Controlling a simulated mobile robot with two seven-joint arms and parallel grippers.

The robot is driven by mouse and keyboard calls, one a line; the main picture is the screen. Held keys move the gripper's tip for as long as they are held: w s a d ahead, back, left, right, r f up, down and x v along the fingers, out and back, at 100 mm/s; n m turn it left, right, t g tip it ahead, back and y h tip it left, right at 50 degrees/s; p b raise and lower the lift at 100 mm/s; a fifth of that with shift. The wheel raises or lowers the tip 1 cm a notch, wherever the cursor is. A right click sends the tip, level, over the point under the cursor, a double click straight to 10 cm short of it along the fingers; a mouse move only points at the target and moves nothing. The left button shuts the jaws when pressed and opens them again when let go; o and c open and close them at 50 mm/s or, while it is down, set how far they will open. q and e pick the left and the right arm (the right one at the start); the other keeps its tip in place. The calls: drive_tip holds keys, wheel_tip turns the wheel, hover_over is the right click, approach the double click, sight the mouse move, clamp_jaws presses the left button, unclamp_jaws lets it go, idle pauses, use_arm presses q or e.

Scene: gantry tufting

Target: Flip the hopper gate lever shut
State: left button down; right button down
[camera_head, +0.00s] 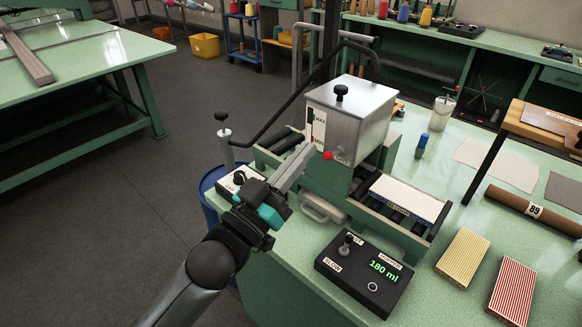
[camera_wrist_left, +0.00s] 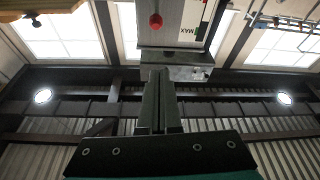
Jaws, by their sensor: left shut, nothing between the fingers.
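The hopper (camera_head: 345,120) is a grey metal box with a black knob on its lid, standing on the green roller machine. Its gate lever shows as a red knob (camera_head: 327,155) low on the hopper's front, beside a gate label. The red knob (camera_wrist_left: 155,20) is also in the left wrist view, above the fingertips. My left gripper (camera_head: 308,150) is shut and empty, its fingertips just left of the red knob in the head view. In the left wrist view the fingers (camera_wrist_left: 158,78) are together below the hopper; a small gap to the knob shows. The lever's arm is mostly hidden.
A black control box (camera_head: 362,274) with a green 180 ml display stands in front. A white-topped block (camera_head: 405,197) lies on the rollers at right. A black bent bar (camera_head: 310,85) rises behind my gripper. Striped packets (camera_head: 463,256) lie at the right.

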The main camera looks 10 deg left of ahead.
sight(334, 154)
use_arm(q)
drive_tip(key=shift+w+d+f+b, duration=0.15)
drive_tip(key=shift+w+d+f, duration=0.3)
drive_tip(key=shift+w, duration=0.25)
drive_tip(key=shift+w+d+f+b, duration=0.15)
drive_tip(key=shift+w+d+f, duration=0.15)
drive_tip(key=shift+w+d, duration=0.3)
drive_tip(key=shift+w+d+f+b, duration=0.15)
drive_tip(key=shift+w+d+f, duration=0.25)
drive_tip(key=shift+w, duration=0.35)
drive_tip(key=shift+a, duration=0.1)
